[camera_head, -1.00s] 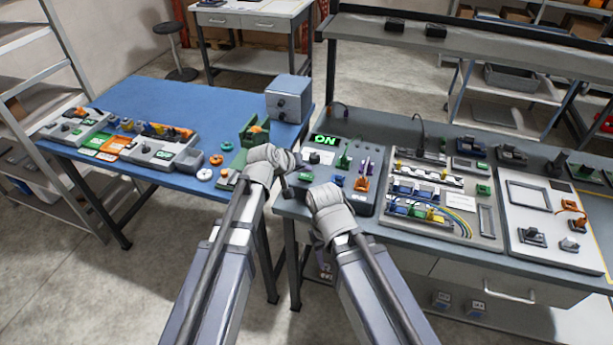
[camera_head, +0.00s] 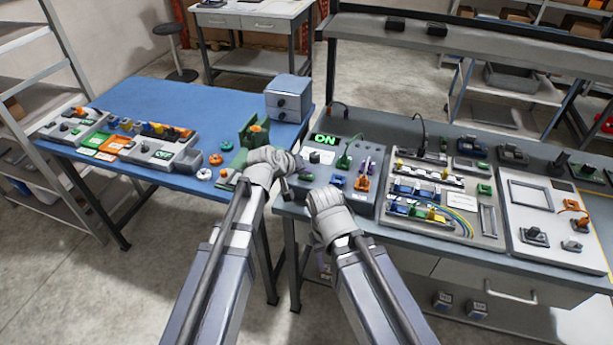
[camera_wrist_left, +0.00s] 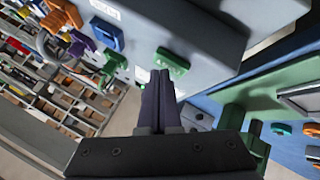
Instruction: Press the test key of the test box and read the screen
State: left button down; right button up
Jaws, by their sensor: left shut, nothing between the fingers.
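The grey test box (camera_head: 327,171) stands at the left end of the right-hand bench. Its small screen (camera_head: 324,139) reads ON in green letters. A green key (camera_head: 305,176) sits at the box's near left part; in the left wrist view a green key (camera_wrist_left: 172,60) is just beyond my fingertips. I cannot tell whether they touch it. My left gripper (camera_head: 287,187) is shut and empty at the box's left edge; its closed dark fingers (camera_wrist_left: 160,75) show in the wrist view. My right arm's wrist covers the box's front edge, and its fingers are hidden.
Green, orange and purple plugs or connectors (camera_head: 362,184) are on the box, close to my right wrist. A blue table (camera_head: 220,110) with several small devices is at the left. A connector panel (camera_head: 460,200) lies to the right of the box. A gap separates the two tables.

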aim_at(305, 178)
pick_arm(q)
jog(key=shift+f+b, duration=0.35)
jog(key=shift+r, duration=0.1)
dwell(0.5)
jog(key=shift+r+p, duration=0.8)
jog(key=shift+p, duration=0.15)
jog(key=shift+r, duration=0.1)
notch_tip(305, 178, up, 5)
jog(key=p, duration=0.5)
dwell(0.3)
